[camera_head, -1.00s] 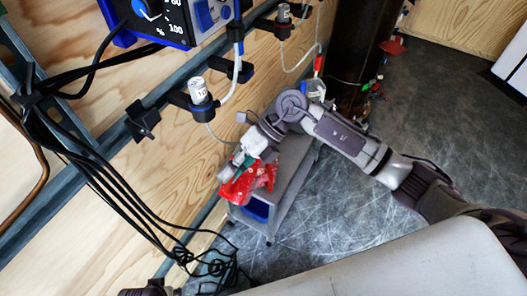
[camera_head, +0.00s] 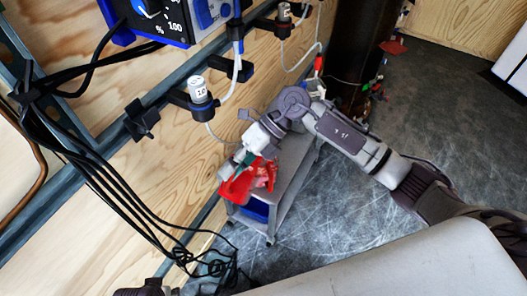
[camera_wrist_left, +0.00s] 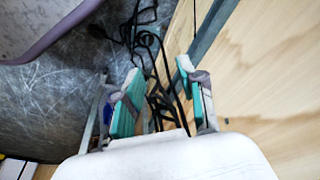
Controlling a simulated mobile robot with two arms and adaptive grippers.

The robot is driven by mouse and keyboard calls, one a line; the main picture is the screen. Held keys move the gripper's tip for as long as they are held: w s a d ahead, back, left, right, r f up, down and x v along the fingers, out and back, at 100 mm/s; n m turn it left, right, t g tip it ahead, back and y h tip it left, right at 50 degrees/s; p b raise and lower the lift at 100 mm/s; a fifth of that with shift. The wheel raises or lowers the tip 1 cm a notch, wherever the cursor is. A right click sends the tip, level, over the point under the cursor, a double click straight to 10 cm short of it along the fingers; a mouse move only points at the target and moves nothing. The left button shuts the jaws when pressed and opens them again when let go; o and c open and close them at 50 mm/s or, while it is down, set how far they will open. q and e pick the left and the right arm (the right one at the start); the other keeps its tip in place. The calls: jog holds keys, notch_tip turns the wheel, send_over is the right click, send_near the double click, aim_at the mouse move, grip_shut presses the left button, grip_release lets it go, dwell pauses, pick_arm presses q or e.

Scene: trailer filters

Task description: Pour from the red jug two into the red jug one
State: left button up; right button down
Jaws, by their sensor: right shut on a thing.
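My right gripper (camera_head: 240,165) comes down over the small cart and is shut on a red jug (camera_head: 236,187). This jug looks tilted. A second red jug (camera_head: 265,176) is close beside it, at the right, above the grey cart top. The two overlap in the head view, so I cannot tell whether they touch, nor which is jug one or two. Any contents are too small to make out. No red jug shows there.
The grey cart (camera_head: 291,188) with a blue bin (camera_head: 254,209) stands against the plywood wall. Black cables (camera_head: 105,185) hang at left and coil on the floor. A rail with a white-capped holder (camera_head: 198,90) runs along the wall.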

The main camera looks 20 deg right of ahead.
aim_at(227, 197)
pick_arm(q)
jog(key=shift+r, duration=0.25)
